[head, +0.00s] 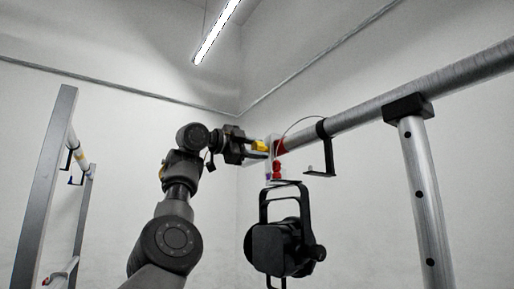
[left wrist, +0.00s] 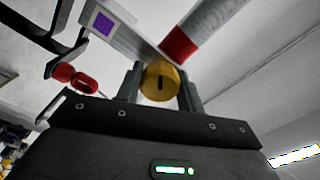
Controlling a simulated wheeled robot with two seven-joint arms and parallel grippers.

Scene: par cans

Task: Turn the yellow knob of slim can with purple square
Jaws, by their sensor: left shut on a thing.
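The yellow knob (left wrist: 160,82) sits between the two fingers of my left gripper (left wrist: 161,90) in the left wrist view. The gripper is shut on it. A dark slot shows on the knob's face. Beside it is a pale metal clamp (left wrist: 130,32) with a purple square (left wrist: 103,23). In the head view my left gripper (head: 262,150) reaches right to the clamp at the pipe's end, and a bit of the yellow knob (head: 259,145) shows there. The black can (head: 280,245) hangs below this clamp in its yoke. My right gripper is not in view.
A metal pipe (head: 420,88) with a red end band runs to the right onto an upright post (head: 424,190). An empty black hook bracket (head: 322,150) hangs on the pipe near the clamp. Another metal frame (head: 45,190) stands at the left.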

